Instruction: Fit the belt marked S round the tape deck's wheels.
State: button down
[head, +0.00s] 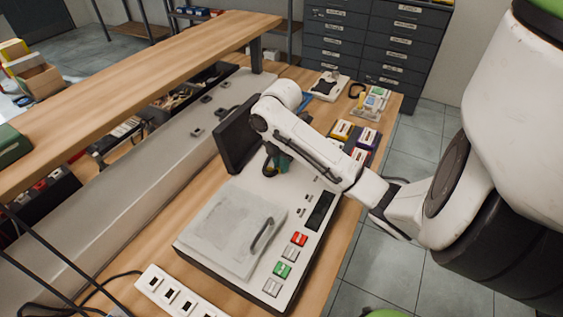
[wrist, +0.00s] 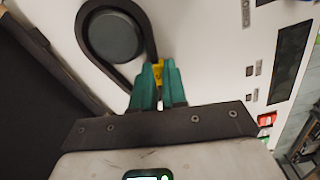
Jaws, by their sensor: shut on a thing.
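The tape deck (head: 300,262) is a pale box on the bench, with a dark panel (head: 237,135) standing up at its far left. In the wrist view a dark round wheel (wrist: 112,38) shows on its pale top (wrist: 205,45). A black belt (wrist: 149,32) loops around this wheel and tapers toward my gripper (wrist: 159,72). My gripper's green fingers (head: 277,163) are shut on a yellow piece (wrist: 158,70) at the belt's near end. I cannot tell whether the belt sits in the wheel's groove. No S mark is readable, and no second wheel is clearly visible.
A closed lid with a handle (head: 263,234) covers the deck's near part. Coloured buttons (head: 282,270) line its right side. A wooden shelf (head: 130,75) runs along the left.

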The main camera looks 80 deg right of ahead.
jog(key=c, duration=1.1)
grip_release()
jog(key=shift+r, duration=0.1)
notch_tip(320, 180, up, 17)
jog(key=p, duration=0.9)
jog(key=shift+f, duration=0.25)
dwell(0.4)
